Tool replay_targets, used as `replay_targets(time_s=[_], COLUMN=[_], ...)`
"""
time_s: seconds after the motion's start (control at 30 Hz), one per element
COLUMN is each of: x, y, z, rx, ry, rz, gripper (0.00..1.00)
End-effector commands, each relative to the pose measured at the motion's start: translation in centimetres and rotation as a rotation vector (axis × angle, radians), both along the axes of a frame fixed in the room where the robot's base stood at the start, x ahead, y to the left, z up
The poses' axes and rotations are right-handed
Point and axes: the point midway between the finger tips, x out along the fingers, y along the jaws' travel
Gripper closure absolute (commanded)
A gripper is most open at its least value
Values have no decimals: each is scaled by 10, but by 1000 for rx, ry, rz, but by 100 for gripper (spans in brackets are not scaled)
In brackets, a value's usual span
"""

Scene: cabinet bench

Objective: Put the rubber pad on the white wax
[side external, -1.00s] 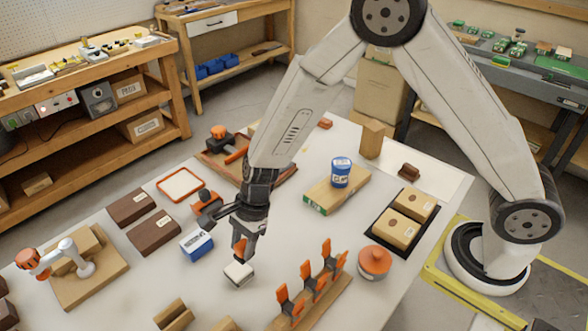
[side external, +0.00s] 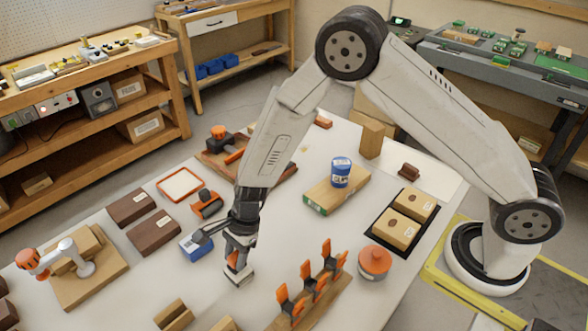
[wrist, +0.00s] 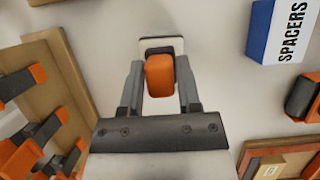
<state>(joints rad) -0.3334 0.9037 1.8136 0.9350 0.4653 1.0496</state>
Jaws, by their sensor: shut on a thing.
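My gripper (wrist: 160,80) is shut on an orange block with a dark grey base, which I take to be the rubber pad (wrist: 160,77). In the side view my gripper (side external: 238,264) points down at the near middle of the bench. A pale square block, which looks like the white wax (wrist: 147,43), lies directly beneath the pad. It also shows in the side view (side external: 245,279).
A blue and white spacers box (side external: 196,246) stands close behind my gripper. A wooden rack with upright orange clamps (side external: 312,290) stands to the right. An orange-lidded jar (side external: 375,262) is beyond it. An orange-rimmed white tray (side external: 181,184) lies farther back.

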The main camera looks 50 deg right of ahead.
Motion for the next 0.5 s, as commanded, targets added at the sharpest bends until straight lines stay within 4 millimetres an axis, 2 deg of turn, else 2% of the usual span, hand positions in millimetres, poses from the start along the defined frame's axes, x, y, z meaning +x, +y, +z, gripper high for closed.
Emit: replay_targets(time_s=[0.5], x=[0], y=[0], z=[-8], rx=[0], ry=[0], rz=[0], gripper=[100])
